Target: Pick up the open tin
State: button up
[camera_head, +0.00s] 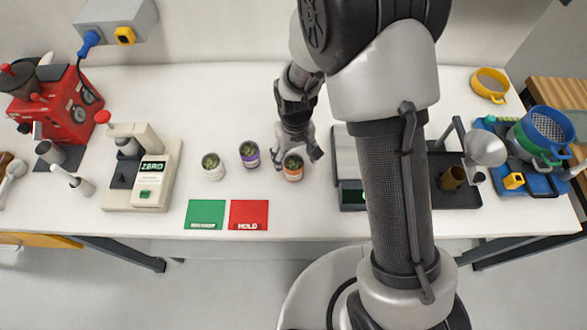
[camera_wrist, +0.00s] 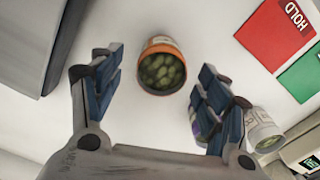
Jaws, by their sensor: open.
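A tin with an orange band (camera_head: 292,174) stands upright on the white table; its open top shows green contents in the wrist view (camera_wrist: 162,68). My gripper (camera_head: 298,160) is open, pointing down over this tin. In the wrist view, its blue-padded fingers (camera_wrist: 157,78) are spread to either side of the tin, with visible gaps. A purple-banded tin (camera_head: 249,155) and a white tin (camera_head: 213,167) stand to the left, also showing green tops. In the wrist view, the purple tin is mostly hidden behind the right finger, and the white tin (camera_wrist: 262,130) is beyond it.
A green card (camera_head: 205,214) and a red HOLD card (camera_head: 248,214) lie near the front edge. A scale-like device reading ZERO (camera_head: 150,180) stands left. A grey device (camera_head: 346,165) stands close right of the gripper, partly behind my arm. A dark tray (camera_head: 458,195) lies farther right.

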aim_at(293, 167)
jog(key=f, duration=0.2)
jog(key=f+b, duration=0.1)
jog(key=f, duration=0.2)
jog(key=shift+w+a+f, duration=0.1)
jog(key=shift+a, duration=0.1)
jog(key=c, duration=1.6)
